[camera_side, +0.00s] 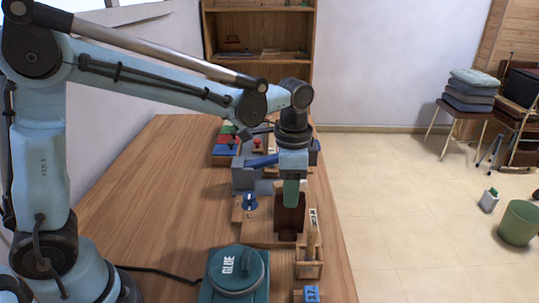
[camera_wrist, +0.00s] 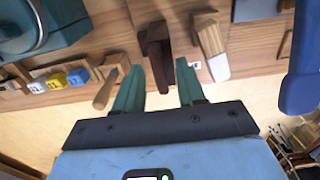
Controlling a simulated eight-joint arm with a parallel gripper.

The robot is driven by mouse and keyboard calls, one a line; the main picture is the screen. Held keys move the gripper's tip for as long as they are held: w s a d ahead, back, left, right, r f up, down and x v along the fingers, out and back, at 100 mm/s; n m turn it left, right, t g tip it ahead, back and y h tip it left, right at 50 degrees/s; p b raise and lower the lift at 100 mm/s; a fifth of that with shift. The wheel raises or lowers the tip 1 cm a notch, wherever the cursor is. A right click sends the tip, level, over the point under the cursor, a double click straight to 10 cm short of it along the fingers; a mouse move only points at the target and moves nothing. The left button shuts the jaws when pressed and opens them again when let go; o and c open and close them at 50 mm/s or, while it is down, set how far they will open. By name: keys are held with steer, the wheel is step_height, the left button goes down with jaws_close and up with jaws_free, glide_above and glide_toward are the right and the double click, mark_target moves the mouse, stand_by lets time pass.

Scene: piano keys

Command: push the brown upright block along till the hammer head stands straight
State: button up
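The dark brown upright block (camera_side: 288,222) stands on a wooden base, right of a blue knob. In the wrist view the block (camera_wrist: 156,55) shows just beyond the fingertips. My gripper (camera_side: 291,200) points down at the block's upper part in the side view, partly covering it.
A teal glue pot (camera_side: 238,272) stands in front. Another tilted wooden piece (camera_side: 311,243) is close to the table's right edge, with a blue block (camera_side: 311,294) nearer. The table's left side is clear.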

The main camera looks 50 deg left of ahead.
jaws_close()
steer(key=shift+w+a, duration=1.45)
jaws_free()
steer(key=shift+r, duration=0.1)
step_height(320, 180, up, 12)
